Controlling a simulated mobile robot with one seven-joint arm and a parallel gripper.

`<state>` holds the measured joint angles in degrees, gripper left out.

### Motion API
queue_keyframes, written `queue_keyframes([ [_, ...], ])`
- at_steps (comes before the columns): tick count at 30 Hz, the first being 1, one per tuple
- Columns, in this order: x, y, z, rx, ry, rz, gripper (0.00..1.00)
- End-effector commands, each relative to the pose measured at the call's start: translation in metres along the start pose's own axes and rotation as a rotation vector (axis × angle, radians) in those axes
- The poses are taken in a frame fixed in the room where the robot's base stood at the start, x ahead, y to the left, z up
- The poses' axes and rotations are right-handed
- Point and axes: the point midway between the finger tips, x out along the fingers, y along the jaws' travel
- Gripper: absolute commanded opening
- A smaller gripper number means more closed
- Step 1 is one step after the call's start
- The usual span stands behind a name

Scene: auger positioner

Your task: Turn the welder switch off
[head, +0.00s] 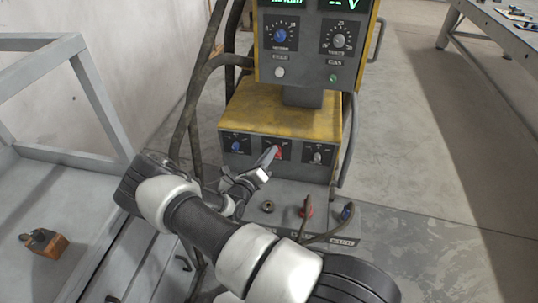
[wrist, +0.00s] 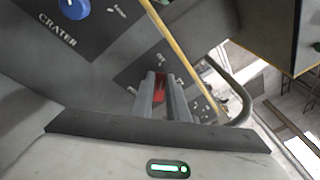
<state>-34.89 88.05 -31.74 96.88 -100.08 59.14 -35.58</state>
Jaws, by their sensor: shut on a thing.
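The welder (head: 290,110) is a yellow and dark grey machine with an upper display panel. Its lower front panel carries three knobs or switches in a row. The middle one is the red switch (head: 278,152), and it also shows in the wrist view (wrist: 160,82). My gripper (head: 270,154) reaches the lower panel from the left, and in the wrist view its two fingers (wrist: 161,90) are closed around the red switch. The fingers hide part of the switch, and I cannot read its position.
A blue knob (head: 236,146) sits left of the switch and a grey knob (head: 318,157) right of it. Cables (head: 190,110) hang at the welder's left. A grey metal frame table (head: 60,165) stands at left, holding a small orange-brown block (head: 48,244).

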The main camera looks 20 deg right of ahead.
Motion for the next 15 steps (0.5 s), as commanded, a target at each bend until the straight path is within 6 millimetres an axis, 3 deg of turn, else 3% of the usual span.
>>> queue_keyframes([
  [6, -0.0007, 0.0007, -0.0009, -0.003, 0.001, 0.002, 0.00],
  [7, -0.0007, 0.0007, -0.0009, -0.003, 0.001, 0.002, 0.16],
  [10, -0.0006, 0.0006, -0.0008, -0.002, 0.001, 0.002, 0.33],
  [15, -0.0003, 0.0003, -0.0004, -0.001, 0.000, 0.001, 0.33],
])
